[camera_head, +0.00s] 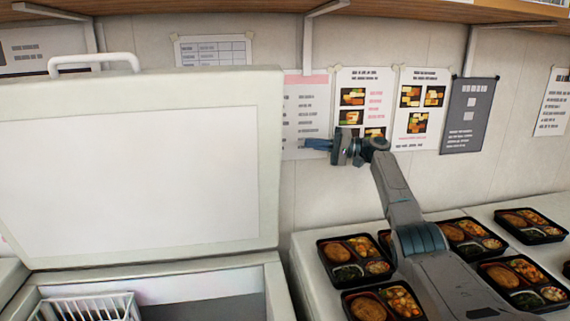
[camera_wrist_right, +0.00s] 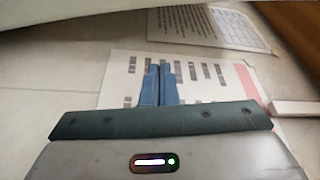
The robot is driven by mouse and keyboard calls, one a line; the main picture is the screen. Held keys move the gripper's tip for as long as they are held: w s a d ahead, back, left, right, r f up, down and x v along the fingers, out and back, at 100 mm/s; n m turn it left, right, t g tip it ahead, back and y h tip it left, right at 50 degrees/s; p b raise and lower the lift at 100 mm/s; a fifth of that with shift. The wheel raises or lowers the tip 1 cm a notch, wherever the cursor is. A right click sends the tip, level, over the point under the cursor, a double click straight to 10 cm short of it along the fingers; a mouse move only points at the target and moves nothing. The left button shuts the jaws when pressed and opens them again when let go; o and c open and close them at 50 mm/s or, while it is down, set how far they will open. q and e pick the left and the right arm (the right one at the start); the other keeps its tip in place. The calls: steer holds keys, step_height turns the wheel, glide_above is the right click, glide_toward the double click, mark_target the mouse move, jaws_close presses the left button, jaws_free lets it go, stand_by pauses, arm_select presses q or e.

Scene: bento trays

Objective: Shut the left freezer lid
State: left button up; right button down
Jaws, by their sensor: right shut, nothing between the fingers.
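The left freezer lid (camera_head: 245,170) stands raised, upright, at the left of the head view, with its white inner panel facing me. A white handle (camera_head: 95,60) shows at its top edge. Below it the freezer (camera_head: 215,266) is open. My right gripper (camera_head: 308,144) is to the right of the lid, a little below its top edge, with its fingers pointing left. In the right wrist view the blue fingers (camera_wrist_right: 160,84) are shut together and empty, with wall posters behind them. A pale edge, probably the lid, crosses the top of that view. My left gripper is not in view.
A white wire basket (camera_head: 88,307) sits in the open freezer. Several bento trays (camera_head: 355,258) lie on the white surface to the right, beneath my right arm. A wooden shelf (camera_head: 420,10) with brackets runs overhead along the postered wall.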

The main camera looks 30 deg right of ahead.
steer(key=f+p+x, duration=0.1)
steer(key=p+x, duration=0.4)
steer(key=x, duration=0.5)
arm_select(q)
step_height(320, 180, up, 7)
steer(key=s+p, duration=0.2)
steer(key=shift+p, duration=0.4)
arm_select(e)
steer(key=s, duration=0.2)
steer(key=s+a, duration=0.1)
steer(key=shift+s+a, duration=0.2)
steer(key=shift+s, duration=0.2)
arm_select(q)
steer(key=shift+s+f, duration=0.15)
arm_select(e)
steer(key=shift+f, duration=0.1)
